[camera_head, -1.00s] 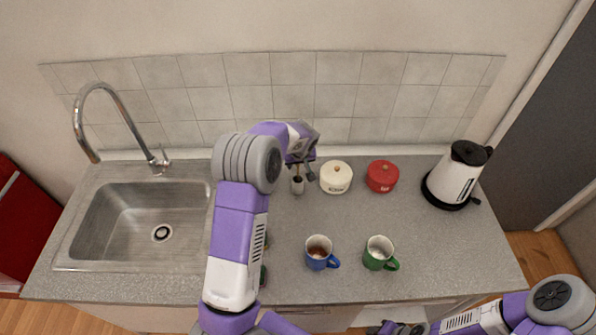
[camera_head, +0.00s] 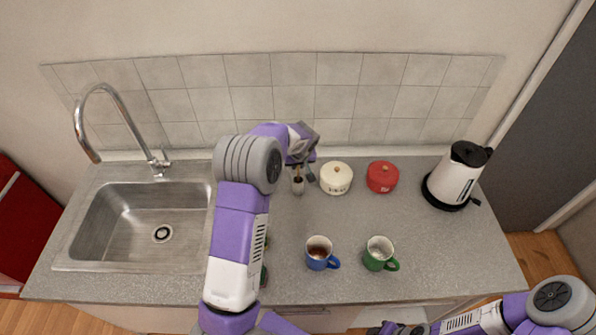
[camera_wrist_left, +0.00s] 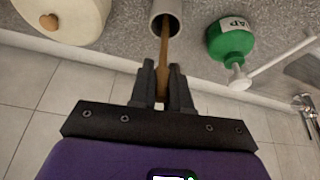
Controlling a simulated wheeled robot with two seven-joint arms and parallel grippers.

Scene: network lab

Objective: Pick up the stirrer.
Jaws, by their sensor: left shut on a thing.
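The stirrer is a thin brown wooden stick (camera_wrist_left: 164,42) standing in a small grey cup (camera_head: 298,187) at the back of the counter. Its lower end is hidden inside the cup, which also shows in the left wrist view (camera_wrist_left: 156,12). My left gripper (camera_wrist_left: 163,82) is shut on the upper part of the stirrer, just above the cup's mouth. In the head view my left gripper (camera_head: 300,166) is over the cup, and the stirrer (camera_head: 297,173) shows between fingers and cup. My right gripper (camera_head: 394,329) is at the bottom edge, too cut off to read.
A cream pot (camera_head: 336,179) stands close right of the cup, then a red pot (camera_head: 382,177) and a white kettle (camera_head: 456,177). A blue mug (camera_head: 318,262) and a green mug (camera_head: 379,262) are in front. A green soap bottle (camera_wrist_left: 230,42) stands nearby.

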